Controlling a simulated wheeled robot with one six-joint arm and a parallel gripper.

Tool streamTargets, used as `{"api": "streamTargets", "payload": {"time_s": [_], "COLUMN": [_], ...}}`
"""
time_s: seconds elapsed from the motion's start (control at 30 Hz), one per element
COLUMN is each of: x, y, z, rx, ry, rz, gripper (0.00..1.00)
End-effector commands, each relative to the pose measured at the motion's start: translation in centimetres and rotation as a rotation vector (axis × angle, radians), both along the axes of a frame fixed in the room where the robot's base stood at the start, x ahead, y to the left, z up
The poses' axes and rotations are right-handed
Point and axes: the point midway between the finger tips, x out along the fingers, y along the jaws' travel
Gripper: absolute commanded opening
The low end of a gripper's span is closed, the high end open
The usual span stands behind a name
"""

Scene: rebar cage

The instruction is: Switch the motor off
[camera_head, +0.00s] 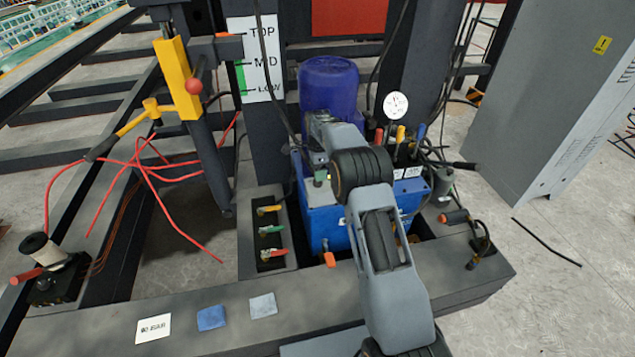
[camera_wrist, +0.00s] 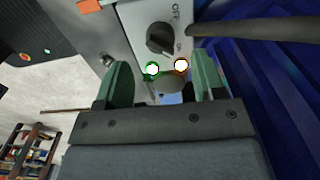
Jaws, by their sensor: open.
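The motor switch is a dark rotary knob (camera_wrist: 160,38) on a light grey panel (camera_wrist: 135,20) in the wrist view. OFF and ON are printed to its right, OFF above ON. The knob seems angled towards ON, but its pointer is too small to be sure. A green lamp (camera_wrist: 152,69) and an orange lamp (camera_wrist: 181,65) below it look bright. My gripper (camera_wrist: 160,82) is open, its green fingers apart just below the knob and not touching it. In the head view, the blue motor (camera_head: 328,85) stands behind my arm, which hides the switch.
A blue tank (camera_head: 325,228) stands under the motor. A round gauge (camera_head: 396,105) and coloured levers stand to the right. Three valve handles (camera_head: 269,232) are on the left block. A yellow lever bracket (camera_head: 178,80) and red hoses (camera_head: 150,170) lie further left.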

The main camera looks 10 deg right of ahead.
Motion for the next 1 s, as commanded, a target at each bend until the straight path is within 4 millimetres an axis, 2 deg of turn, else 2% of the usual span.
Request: {"api": "streamTargets", "payload": {"time_s": [0.03,0.1,0.3,0.77,1.0], "x": [0.0,0.0,0.0,0.0,0.0], "y": [0.0,0.0,0.0,0.0,0.0], "z": [-1.1,-2.1,-4.1,-4.9,-4.9], "rx": [0.000,0.000,0.000,0.000,0.000], "ry": [0.002,0.001,0.001,-0.001,-0.001], "rz": [0.000,0.000,0.001,0.000,0.000], "gripper": [0.63,0.63,0.63,0.63,0.42]}}
